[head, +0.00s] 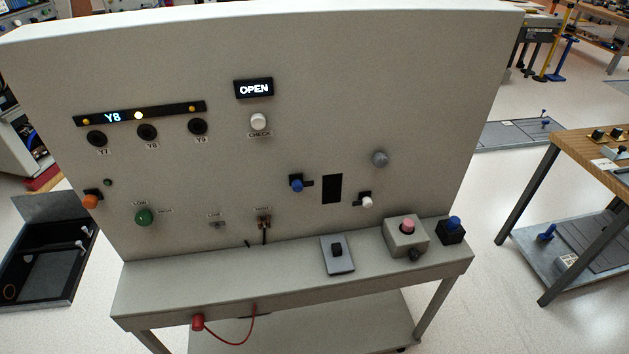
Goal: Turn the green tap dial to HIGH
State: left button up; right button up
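The green tap dial (144,217) is a round green knob at the lower left of the upright grey panel (330,60). A small label that looks like "LOW" sits just above it. Another small label lies to its right, too small to read. I cannot tell which setting the dial points at. Neither of my grippers shows in the head view, and nothing touches the dial.
An orange knob (91,201) sticks out left of the dial. A grey shelf (190,290) runs below, with a box with a pink button (408,228) and a blue-topped block (452,230) at its right. The space before the dial looks clear.

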aim_at(143, 218)
jog(key=u, duration=1.3)
